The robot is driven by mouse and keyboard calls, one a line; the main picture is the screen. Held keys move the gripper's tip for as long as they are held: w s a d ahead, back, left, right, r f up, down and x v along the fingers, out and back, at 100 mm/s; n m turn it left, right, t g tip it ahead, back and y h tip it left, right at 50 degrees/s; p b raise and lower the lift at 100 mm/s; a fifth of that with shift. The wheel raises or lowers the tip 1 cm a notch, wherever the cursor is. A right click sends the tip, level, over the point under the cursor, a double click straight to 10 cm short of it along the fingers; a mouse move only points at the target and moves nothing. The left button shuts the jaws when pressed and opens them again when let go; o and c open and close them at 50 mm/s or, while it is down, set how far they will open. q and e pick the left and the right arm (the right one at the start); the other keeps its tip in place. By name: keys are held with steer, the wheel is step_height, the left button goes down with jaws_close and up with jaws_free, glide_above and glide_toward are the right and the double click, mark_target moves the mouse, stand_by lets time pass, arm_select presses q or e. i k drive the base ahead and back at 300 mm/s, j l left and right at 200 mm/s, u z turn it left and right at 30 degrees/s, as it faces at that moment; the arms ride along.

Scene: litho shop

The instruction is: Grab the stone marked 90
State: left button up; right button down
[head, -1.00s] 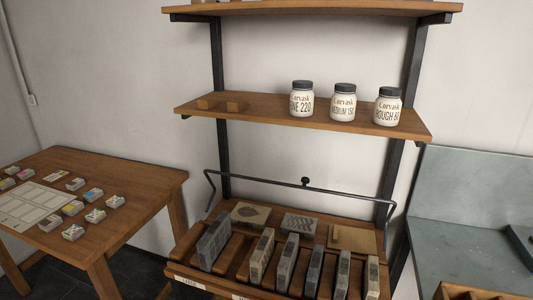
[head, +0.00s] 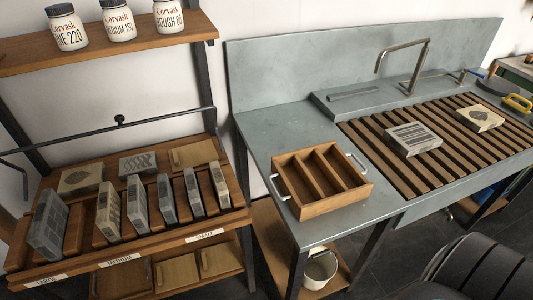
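Several grey stones stand on edge in the slots of a wooden rack at left in the head view. A large dark stone (head: 48,226) is at the left end. Two mid-sized stones (head: 108,211) (head: 137,206) stand in the middle section. Smaller stones (head: 166,199) (head: 193,192) (head: 219,186) stand toward the right. I cannot read a 90 on any of them. Two more stones lie flat on the slatted sink top, one with stripes (head: 413,138) and one with a dark motif (head: 480,118). Neither gripper is in view.
The rack's front edge (head: 160,250) carries size labels. Patterned slabs (head: 80,180) lie behind the upright stones. A divided wooden tray (head: 308,212) with metal handles sits on the grey counter (head: 262,146). A faucet (head: 402,45) rises behind the slats. Labelled jars (head: 117,20) stand on the shelf above.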

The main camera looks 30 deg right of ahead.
mark_target(221, 187)
steer(key=z, duration=0.55)
steer(key=i+j+z, duration=0.1)
steer(key=j, duration=0.3)
steer(key=i+j+z, duration=0.15)
steer(key=j, duration=0.25)
steer(key=i+j+z, duration=0.1)
steer(key=j, duration=0.3)
steer(key=i+j+z, duration=0.1)
steer(key=j, duration=0.35)
steer(key=i, duration=0.1)
